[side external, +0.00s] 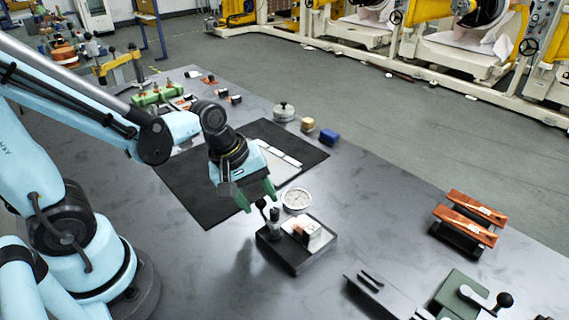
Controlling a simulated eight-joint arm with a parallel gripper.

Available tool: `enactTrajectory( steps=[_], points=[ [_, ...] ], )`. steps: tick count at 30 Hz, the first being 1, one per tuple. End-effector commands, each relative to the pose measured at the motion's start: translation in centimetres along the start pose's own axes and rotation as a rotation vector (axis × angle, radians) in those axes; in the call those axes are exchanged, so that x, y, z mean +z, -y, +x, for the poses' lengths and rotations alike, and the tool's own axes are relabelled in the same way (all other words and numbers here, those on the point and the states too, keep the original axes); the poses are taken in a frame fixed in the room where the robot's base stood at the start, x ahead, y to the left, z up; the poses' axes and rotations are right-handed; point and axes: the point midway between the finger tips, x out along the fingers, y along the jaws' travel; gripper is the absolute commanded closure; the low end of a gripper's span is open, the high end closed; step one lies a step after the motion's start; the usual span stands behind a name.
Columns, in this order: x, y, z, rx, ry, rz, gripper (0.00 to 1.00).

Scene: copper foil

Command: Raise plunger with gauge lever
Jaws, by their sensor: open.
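The gauge (297,201) has a round white dial and stands at the back of a dark rectangular base (293,262). A small dark lever with a round knob (262,204) rises at the base's left side. My gripper (258,202) has green fingers and is open. It hangs over the left side of the gauge, with its fingertips close around or beside the lever knob; I cannot tell whether they touch it. A pale block with a reddish face (308,234) sits on the base. The plunger is too small to make out.
A black mat (215,185) with pale strips lies behind the gauge. A lidded metal pot (284,112), a tan block (307,124) and a blue block (329,136) stand beyond it. Copper bars (470,217) rest on a rack at right. A black-knobbed device (466,297) is front right.

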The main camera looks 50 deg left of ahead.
Motion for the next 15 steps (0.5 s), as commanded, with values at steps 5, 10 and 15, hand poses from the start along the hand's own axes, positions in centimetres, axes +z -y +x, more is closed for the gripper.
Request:
enactTrajectory(
  steps=[5, 10, 15],
  points=[
    [0.0, 0.0, -0.5, 0.000, 0.000, -0.001, 0.51],
    [0.0, 0.0, -1.8, 0.000, 0.000, -0.002, 0.51],
    [0.0, 0.0, -3.5, -0.001, 0.000, -0.002, 0.51]
  ],
)
